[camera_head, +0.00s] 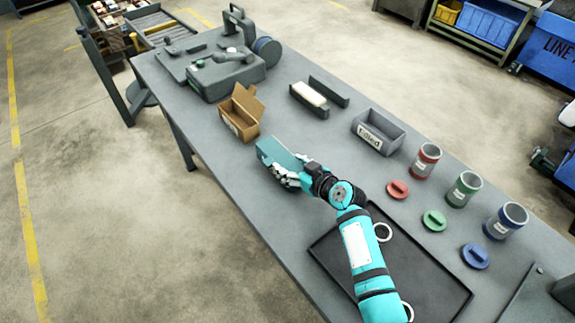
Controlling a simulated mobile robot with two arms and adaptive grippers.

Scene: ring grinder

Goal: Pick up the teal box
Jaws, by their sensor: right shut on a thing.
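The teal box (275,152) is at the middle of the grey table, in front of the open brown carton. My right gripper (287,171) is shut on the teal box at its near right side. The fingers and wrist cover part of the box. I cannot tell whether the box touches the tabletop or is held a little above it. My left gripper is not in view.
An open brown carton (242,112) stands just behind the box. A grey bin (395,139) labelled "Filled" stands to the right. A black tray (425,290) with white rings lies under my right arm. Red, green and blue canisters with lids line the right side.

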